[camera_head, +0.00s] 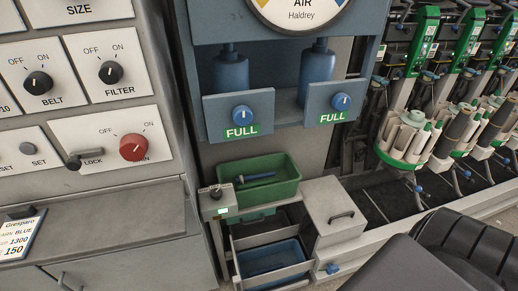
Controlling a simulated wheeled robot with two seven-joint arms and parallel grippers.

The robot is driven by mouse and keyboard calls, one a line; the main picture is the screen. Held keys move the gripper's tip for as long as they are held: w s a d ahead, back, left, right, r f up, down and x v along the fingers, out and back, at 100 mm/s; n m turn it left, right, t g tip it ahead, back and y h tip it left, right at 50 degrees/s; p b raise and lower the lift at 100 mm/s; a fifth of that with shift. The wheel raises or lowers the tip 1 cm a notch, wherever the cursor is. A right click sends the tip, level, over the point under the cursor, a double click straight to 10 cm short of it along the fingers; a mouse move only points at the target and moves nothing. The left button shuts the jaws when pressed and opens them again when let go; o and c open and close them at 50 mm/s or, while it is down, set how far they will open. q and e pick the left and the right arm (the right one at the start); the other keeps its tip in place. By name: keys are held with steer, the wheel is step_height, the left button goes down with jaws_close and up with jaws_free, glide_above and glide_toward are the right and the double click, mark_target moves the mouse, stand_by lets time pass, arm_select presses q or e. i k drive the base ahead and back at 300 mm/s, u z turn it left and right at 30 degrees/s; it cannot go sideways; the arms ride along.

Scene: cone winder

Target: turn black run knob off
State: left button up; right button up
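No label reading "run" is legible in the camera_head view. A small black knob (216,192) sits on top of a grey box (218,204) with a lit green indicator, beside the green bin. Two larger black knobs are on the panel at left: the BELT knob (38,83) and the FILTER knob (110,72), both with OFF and ON marks. The pointer direction of the small knob is too small to tell. Neither of my grippers is in view.
A red knob (133,147) and a LOCK lever (75,161) are on the lower panel, above a grey ledge (90,225). The green bin (258,176) holds a blue item. A lidded grey box (335,211) stands right of it. Winding units with cones (408,138) line the right.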

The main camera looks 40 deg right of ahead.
mark_target(216, 193)
steer(key=z, duration=1.25)
steer(key=k, duration=1.15)
steer(key=u, duration=1.25)
